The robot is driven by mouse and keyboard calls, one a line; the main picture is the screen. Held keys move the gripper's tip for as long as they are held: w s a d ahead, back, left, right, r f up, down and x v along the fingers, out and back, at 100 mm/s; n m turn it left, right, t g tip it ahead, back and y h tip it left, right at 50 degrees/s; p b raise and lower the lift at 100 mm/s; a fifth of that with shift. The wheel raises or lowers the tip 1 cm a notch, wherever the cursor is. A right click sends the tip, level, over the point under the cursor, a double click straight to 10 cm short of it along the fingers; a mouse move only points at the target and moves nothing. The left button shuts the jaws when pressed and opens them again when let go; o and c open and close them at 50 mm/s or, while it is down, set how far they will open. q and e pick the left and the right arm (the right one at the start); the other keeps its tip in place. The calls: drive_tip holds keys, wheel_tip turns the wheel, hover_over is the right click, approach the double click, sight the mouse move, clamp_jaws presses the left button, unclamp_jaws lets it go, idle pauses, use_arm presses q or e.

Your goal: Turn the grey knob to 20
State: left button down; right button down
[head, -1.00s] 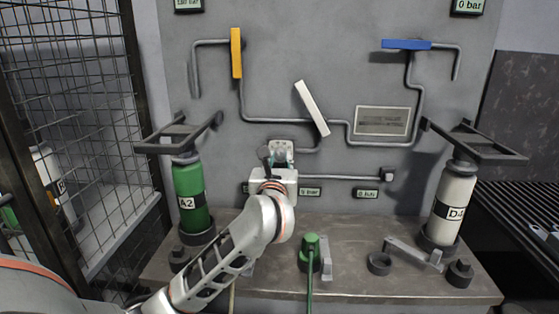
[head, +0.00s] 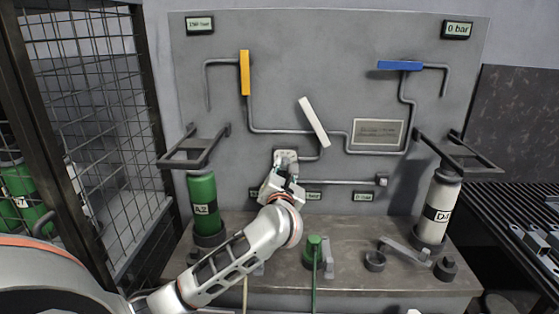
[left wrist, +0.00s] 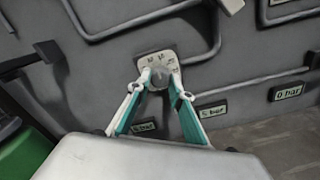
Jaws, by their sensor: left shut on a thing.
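The grey knob (left wrist: 160,78) sits on a small pale dial plate (left wrist: 158,60) with marks around its upper edge, too small to read for sure. In the head view the plate (head: 286,155) shows on the grey wall panel, just above my left gripper. My left gripper (head: 285,172) is shut on the knob; in the left wrist view its two teal and white fingers (left wrist: 161,84) meet it from either side. The hand is tilted. The gripper hides most of the knob in the head view. My right gripper is not in view.
The panel carries a yellow lever (head: 244,72), a white lever (head: 314,122), a blue lever (head: 400,65), pipes and small displays. A green cylinder (head: 202,190) stands left and a white cylinder (head: 439,196) right, under brackets. A green-capped fitting (head: 314,250) is on the bench.

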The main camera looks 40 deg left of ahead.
use_arm(q)
drive_tip(key=m+p, duration=0.1)
drive_tip(key=p, duration=0.1)
drive_tip(key=m+p, duration=0.2)
drive_tip(key=shift+r, duration=0.4)
drive_tip(key=m+p, duration=0.1)
drive_tip(key=p, duration=0.1)
drive_tip(key=m+p, duration=0.1)
drive_tip(key=p, duration=0.1)
drive_tip(key=m+p, duration=0.1)
drive_tip(key=m, duration=0.1)
drive_tip(key=shift+f+p, duration=0.25)
drive_tip(key=shift+p, duration=0.15)
drive_tip(key=shift+m, duration=0.4)
drive_tip(key=shift+f+m+p, duration=0.1)
drive_tip(key=shift+m+p, duration=0.4)
drive_tip(key=shift+m, duration=0.3)
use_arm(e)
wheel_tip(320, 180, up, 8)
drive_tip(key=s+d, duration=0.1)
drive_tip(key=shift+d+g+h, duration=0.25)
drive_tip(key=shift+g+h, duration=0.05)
use_arm(q)
drive_tip(key=shift+m, duration=0.4)
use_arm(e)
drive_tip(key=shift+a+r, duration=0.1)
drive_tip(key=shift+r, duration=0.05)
